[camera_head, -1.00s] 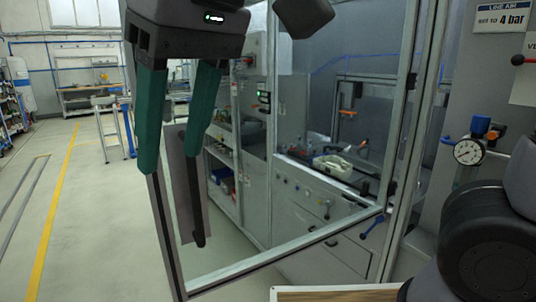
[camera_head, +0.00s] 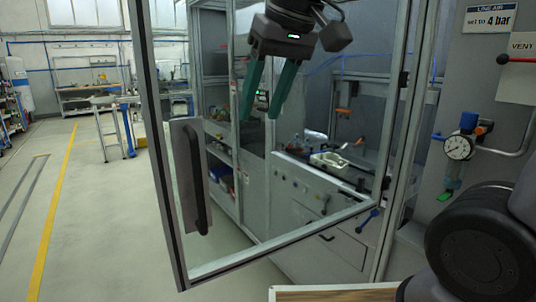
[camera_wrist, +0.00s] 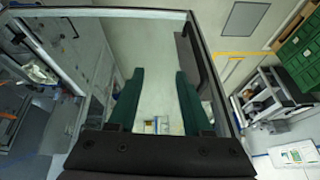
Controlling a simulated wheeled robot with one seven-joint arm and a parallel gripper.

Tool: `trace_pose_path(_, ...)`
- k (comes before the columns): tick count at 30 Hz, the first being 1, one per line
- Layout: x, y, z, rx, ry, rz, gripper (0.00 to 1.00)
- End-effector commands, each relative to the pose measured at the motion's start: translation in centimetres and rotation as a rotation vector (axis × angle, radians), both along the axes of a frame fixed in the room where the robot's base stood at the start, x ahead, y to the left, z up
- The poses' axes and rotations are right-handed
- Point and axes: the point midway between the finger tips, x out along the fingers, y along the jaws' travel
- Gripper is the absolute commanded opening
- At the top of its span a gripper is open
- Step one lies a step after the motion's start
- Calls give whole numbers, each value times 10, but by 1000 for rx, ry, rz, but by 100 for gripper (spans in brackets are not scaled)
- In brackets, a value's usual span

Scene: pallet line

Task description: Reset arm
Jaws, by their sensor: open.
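My gripper (camera_head: 260,118) hangs in the upper middle of the head view, its two green fingers pointing down and spread apart with nothing between them. In the wrist view the green fingers (camera_wrist: 158,100) are also apart, with floor showing between them. The framed glass door (camera_head: 158,160) stands ajar, with a dark vertical handle (camera_head: 195,180) on a grey plate at its left side. My gripper is to the right of the handle and higher, apart from it. Whether my gripper is in front of or behind the glass I cannot tell for certain.
Behind the door is a grey cabinet (camera_head: 335,245) with a worktop holding a pale part (camera_head: 328,160). A pressure gauge (camera_head: 458,147) and a line air sign (camera_head: 489,17) are on the right. Open floor with a yellow line (camera_head: 50,215) lies to the left.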

Motion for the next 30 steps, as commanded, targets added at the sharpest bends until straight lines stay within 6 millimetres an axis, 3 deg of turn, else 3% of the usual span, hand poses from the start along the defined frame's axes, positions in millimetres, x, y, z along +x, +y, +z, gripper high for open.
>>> trace_pose_path(3, 48, -55, 1, 54, 0, -197, 50)
trace_pose_path(6, 81, -115, 1, 116, -5, -383, 50)
trace_pose_path(9, 97, -170, -1, 181, -16, -550, 50)
trace_pose_path(12, 102, -213, -3, 236, -32, -677, 50)
trace_pose_path(15, 102, -240, -5, 273, -45, -759, 50)
trace_pose_path(20, 100, -256, -7, 297, -54, -807, 50)
trace_pose_path(30, 100, -256, -6, 297, -54, -806, 50)
